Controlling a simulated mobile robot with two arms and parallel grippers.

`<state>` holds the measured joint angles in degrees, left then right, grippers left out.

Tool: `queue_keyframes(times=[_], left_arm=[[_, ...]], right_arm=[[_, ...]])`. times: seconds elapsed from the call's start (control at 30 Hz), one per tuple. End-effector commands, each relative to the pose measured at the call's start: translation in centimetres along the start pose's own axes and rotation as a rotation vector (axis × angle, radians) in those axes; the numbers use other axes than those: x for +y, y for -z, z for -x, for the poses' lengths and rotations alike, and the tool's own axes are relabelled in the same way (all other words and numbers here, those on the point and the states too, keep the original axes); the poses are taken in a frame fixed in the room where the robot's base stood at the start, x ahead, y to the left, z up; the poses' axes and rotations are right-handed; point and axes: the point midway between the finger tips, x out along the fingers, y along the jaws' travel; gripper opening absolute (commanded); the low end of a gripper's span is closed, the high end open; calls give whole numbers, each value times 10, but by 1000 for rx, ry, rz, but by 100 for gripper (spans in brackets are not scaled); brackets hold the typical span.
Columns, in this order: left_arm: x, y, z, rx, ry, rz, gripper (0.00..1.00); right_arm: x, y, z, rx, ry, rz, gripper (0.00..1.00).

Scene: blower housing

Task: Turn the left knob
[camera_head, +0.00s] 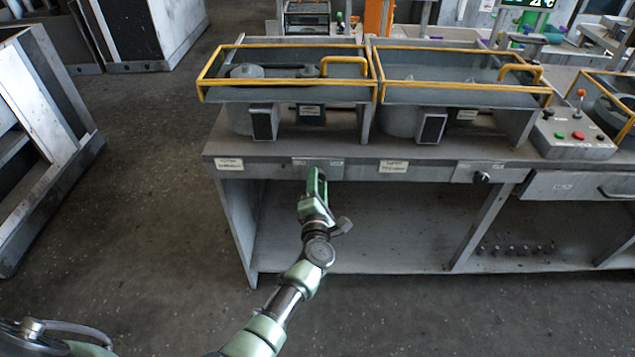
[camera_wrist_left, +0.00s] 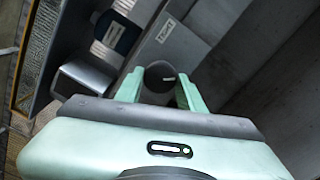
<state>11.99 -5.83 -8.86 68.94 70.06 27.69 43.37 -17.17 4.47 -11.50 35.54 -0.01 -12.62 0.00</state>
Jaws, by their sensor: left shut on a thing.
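My left gripper (camera_head: 316,186) reaches up to the front edge of the workbench (camera_head: 270,168), below the left yellow-framed housing. In the left wrist view its two pale green fingers stand on either side of the left knob (camera_wrist_left: 160,74), a dark round part, and are shut on it. In the head view the gripper hides this knob. A second knob (camera_head: 481,177) sits further right on the same front edge, apart from the gripper. My right gripper is not in view.
Two yellow-framed covers (camera_head: 290,92) stand on the bench top. A control box (camera_head: 572,135) with coloured buttons is at the right, above a drawer (camera_head: 580,186). The bench's lower shelf is mostly open. A grey rack (camera_head: 45,110) stands at the left, with clear floor between.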

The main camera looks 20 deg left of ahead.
Motion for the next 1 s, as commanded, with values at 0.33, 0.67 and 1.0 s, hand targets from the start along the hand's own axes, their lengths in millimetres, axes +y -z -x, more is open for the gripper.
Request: queue_keyframes(times=[0.33,0.67,1.0], left_arm=[[-1,0,1,0,3,0,50],[0,0,0,0,1,1,60],[-3,0,45,0,5,2,60]], right_arm=[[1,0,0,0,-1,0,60],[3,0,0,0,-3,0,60],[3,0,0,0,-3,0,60]])
